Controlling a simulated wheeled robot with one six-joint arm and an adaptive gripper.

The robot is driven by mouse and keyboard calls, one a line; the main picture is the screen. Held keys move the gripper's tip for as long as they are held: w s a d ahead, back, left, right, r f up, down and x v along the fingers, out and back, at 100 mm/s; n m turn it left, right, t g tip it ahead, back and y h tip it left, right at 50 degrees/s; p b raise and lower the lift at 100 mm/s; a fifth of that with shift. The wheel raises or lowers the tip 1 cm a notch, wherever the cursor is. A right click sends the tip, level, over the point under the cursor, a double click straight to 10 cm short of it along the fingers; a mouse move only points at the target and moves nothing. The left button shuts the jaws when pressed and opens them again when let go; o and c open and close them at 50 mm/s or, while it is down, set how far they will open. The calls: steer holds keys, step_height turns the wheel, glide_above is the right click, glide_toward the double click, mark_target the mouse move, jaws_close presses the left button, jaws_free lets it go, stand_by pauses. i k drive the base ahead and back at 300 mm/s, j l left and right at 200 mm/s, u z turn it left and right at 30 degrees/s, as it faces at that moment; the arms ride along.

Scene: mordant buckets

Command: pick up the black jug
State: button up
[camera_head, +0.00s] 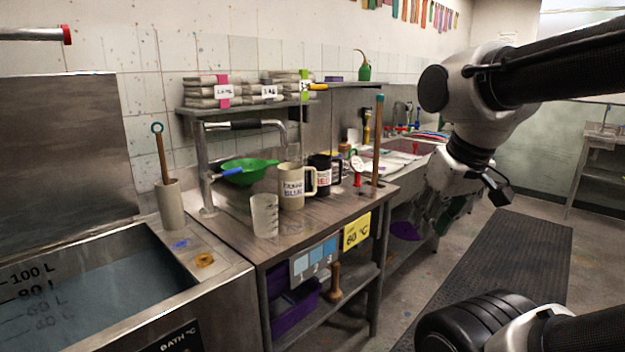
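The black jug (325,187) stands upright on the metal worktable (330,210), toward its back right. It has a white label with red lettering. A beige jug (290,187) with blue lettering stands just left of it, and its handle side is close to the black jug. My gripper (432,215) hangs to the right of the table, pointing down, well apart from the black jug. Its dark fingers blend into the background, so their opening is unclear.
A shelf (240,108) overhangs behind. A water bath (100,285) is left.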

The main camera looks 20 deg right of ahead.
mark_target(323, 163)
steer(key=i+l+u, duration=0.1)
steer(key=u, duration=0.35)
steer(key=l+u, duration=0.7)
steer(key=l, duration=0.5)
steer(key=k+l+u, duration=0.1)
steer(key=l+u, duration=0.2)
steer(key=l, duration=1.8)
steer(key=k+l, duration=0.15)
steer(key=l, duration=1.1)
steer(key=i+l, duration=0.1)
steer(key=l, duration=0.2)
steer(key=u, duration=0.05)
